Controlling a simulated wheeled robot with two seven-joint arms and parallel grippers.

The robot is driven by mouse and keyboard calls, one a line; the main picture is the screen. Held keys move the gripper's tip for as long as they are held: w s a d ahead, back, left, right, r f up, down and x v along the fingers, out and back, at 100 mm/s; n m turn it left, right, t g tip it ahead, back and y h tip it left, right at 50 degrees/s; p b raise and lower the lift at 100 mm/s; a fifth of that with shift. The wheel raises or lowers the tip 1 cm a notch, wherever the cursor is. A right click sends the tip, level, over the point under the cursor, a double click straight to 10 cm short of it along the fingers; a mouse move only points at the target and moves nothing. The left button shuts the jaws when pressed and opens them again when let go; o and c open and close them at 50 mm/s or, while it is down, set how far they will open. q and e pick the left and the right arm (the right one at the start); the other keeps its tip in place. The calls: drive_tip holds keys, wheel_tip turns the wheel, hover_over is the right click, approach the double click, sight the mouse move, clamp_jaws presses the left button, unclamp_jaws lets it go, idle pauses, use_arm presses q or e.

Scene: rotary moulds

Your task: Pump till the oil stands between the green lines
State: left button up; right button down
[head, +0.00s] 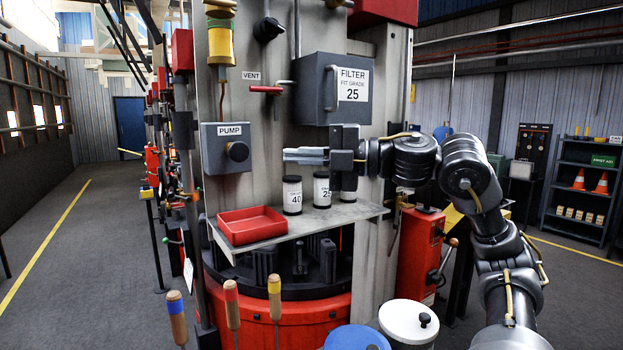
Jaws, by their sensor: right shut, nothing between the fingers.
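The grey box marked PUMP (225,131) is on the machine's front panel, with a round black knob or button (237,151) on its face. My right gripper (290,155) reaches in from the right and points left toward the pump box. It is shut and empty, apart from the button by a clear gap. My left gripper is out of view.
A filter box (318,90) and a red vent handle (266,90) are above. Wooden-handled tools (232,305) stand in front.

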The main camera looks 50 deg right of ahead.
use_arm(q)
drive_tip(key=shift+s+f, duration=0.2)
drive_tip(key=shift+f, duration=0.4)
use_arm(e)
drive_tip(key=shift+v, duration=1.05)
drive_tip(key=shift+r, duration=0.1)
